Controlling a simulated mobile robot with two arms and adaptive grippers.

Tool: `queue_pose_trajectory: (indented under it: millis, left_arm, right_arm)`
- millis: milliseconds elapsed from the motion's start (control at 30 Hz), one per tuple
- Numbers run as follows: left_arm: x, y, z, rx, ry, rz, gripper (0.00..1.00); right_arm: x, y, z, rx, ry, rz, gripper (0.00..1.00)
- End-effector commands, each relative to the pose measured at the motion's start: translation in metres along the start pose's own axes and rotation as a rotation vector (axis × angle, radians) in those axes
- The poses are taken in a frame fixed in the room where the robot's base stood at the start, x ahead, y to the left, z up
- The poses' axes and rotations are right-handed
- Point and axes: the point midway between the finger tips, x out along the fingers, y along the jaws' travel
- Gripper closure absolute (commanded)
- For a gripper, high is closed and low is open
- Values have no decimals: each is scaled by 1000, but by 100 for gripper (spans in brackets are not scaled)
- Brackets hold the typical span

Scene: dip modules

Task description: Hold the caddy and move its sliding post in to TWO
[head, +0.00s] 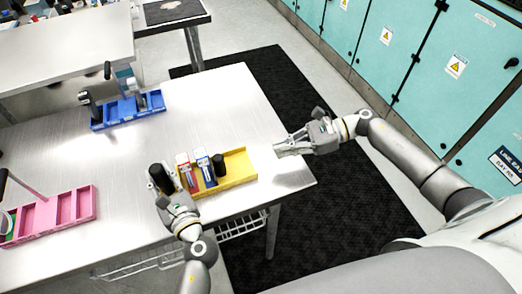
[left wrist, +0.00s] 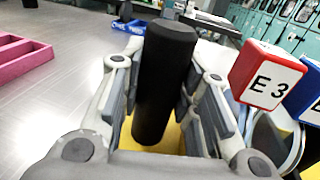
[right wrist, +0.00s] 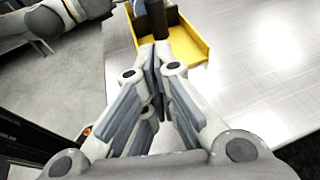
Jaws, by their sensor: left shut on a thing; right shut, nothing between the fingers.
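The yellow caddy (head: 240,172) lies near the front right of the metal table. My left gripper (head: 162,192) is shut on a thick black upright handle (left wrist: 163,80) at the caddy's left end. A red module (head: 185,172) and a blue module (head: 204,166) stand beside that handle; the red one reads E 3 in the left wrist view (left wrist: 265,78). A second black post (head: 219,165), apparently the sliding one, stands right of the blue module. My right gripper (head: 281,150) is shut and empty, apart from the caddy beyond its right end. No TWO mark is readable.
A blue caddy (head: 128,112) stands at the table's back left, and a pink caddy (head: 60,214) at the left. The caddy's right part (right wrist: 188,40) is an empty tray. Bare table lies behind it; the table's right edge is close to my right gripper.

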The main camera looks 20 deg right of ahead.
Motion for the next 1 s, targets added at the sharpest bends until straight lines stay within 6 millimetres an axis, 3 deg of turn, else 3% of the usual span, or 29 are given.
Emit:
queue_pose_trajectory:
  millis: [500, 733, 1000]
  left_arm:
    - [0, 0, 0, 1, 0, 0, 100]
    - [0, 0, 0, 1, 0, 1, 100]
    - [0, 0, 0, 1, 0, 1, 100]
  right_arm:
    - [103, 0, 6, -4, -3, 3, 100]
    - [125, 0, 12, -2, -2, 2, 100]
    - [128, 0, 13, -1, 0, 2, 100]
